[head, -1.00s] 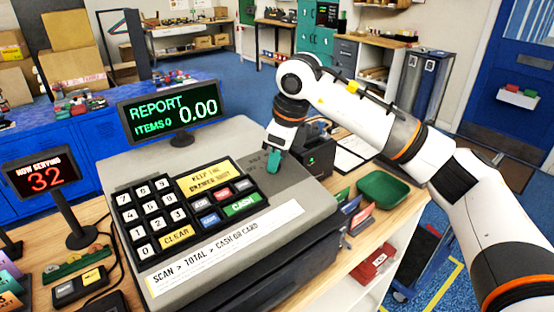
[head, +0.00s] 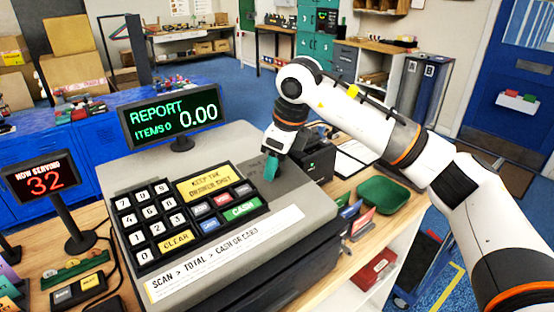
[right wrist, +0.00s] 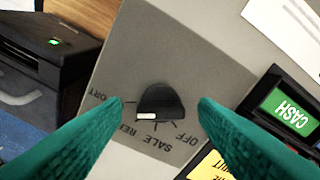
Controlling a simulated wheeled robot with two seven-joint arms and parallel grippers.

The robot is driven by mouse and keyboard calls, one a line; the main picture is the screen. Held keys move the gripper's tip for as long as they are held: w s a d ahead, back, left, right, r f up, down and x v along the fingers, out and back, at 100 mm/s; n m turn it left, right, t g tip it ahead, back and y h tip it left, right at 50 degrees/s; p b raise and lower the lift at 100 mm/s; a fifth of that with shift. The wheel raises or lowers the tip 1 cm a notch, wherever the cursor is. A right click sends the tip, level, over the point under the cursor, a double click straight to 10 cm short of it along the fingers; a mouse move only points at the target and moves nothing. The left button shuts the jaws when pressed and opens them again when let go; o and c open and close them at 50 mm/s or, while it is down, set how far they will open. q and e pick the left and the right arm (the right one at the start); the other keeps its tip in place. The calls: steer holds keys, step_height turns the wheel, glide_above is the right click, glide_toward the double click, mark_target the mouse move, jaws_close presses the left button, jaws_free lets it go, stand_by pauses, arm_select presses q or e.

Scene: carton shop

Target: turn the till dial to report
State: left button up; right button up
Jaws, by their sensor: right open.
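The grey till (head: 290,200) stands on the counter, and its display (head: 170,115) reads REPORT, ITEMS 0 and 0.00. The black till dial (right wrist: 160,102) shows in the right wrist view, with a white mark at its lower left edge. Labels OFF and SALE are readable around it; others to the left are partly covered by a finger. My right gripper (right wrist: 158,112) is open, with one green finger on each side of the dial and a visible gap to both. In the head view my right gripper (head: 271,167) is over the till's back right, hiding the dial. My left gripper is out of view.
The till's keypad (head: 152,222) lies left of my gripper. A black printer (head: 314,160) stands close behind it. A green tray (head: 388,194) and card holders (head: 352,216) are to the right. A NOW SERVING display (head: 45,180) stands at left.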

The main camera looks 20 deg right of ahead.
steer(key=b+v, duration=0.2)
steer(key=v, duration=1)
